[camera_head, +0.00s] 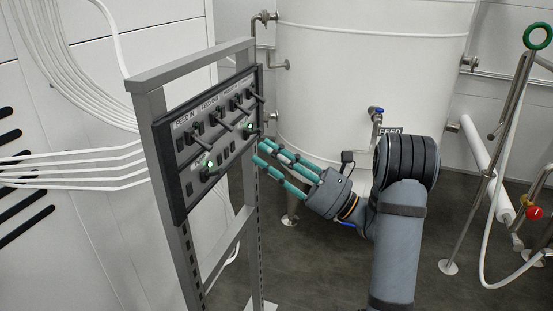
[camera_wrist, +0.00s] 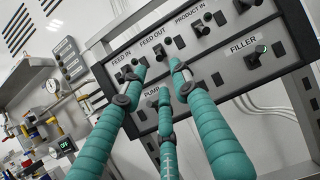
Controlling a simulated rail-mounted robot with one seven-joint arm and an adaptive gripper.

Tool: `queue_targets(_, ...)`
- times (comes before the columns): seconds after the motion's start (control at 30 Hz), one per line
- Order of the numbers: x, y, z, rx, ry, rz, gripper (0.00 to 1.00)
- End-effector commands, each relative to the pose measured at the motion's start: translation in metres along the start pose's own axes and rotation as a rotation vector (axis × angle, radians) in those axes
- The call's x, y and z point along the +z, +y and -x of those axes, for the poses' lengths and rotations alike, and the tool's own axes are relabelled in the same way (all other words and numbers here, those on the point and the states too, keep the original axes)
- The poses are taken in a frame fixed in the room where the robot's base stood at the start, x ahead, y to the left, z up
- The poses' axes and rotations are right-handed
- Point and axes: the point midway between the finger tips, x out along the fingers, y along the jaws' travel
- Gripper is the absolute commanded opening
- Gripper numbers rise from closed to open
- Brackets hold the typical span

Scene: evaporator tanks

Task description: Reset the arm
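My gripper (camera_head: 264,153) has three teal-wrapped fingers and is in front of the right edge of the control panel (camera_head: 172,160). In the wrist view the fingers of my gripper (camera_wrist: 160,76) stand apart with nothing between them. They point at the panel, in front of the area below the FEED OUT label (camera_wrist: 152,42) and around the PUMP label (camera_wrist: 152,93). I cannot tell if a fingertip touches the panel. My arm is bent at the black-ringed joint, with the forearm reaching left to the panel.
The panel hangs on a grey metal frame (camera_head: 148,80) and carries several protruding black handles. A green light (camera_wrist: 261,49) glows by the FILLER label. A large white tank (camera_head: 370,60) with a blue-handled valve (camera_head: 376,111) stands behind my arm. Pipes and a hose stand at right.

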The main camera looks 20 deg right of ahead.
Motion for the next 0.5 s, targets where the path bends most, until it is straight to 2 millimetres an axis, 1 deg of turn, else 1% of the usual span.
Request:
queue_targets(0.03, -0.001, -0.001, 0.007, -0.002, 0.002, -0.002, 0.30)
queue_targets(0.1, 0.000, -0.001, 0.014, -0.001, 0.001, -0.001, 0.30)
queue_targets(0.2, 0.000, 0.000, 0.019, 0.001, 0.001, 0.000, 0.30)
queue_targets(0.5, 0.000, 0.000, 0.021, 0.001, 0.000, 0.000, 0.30)
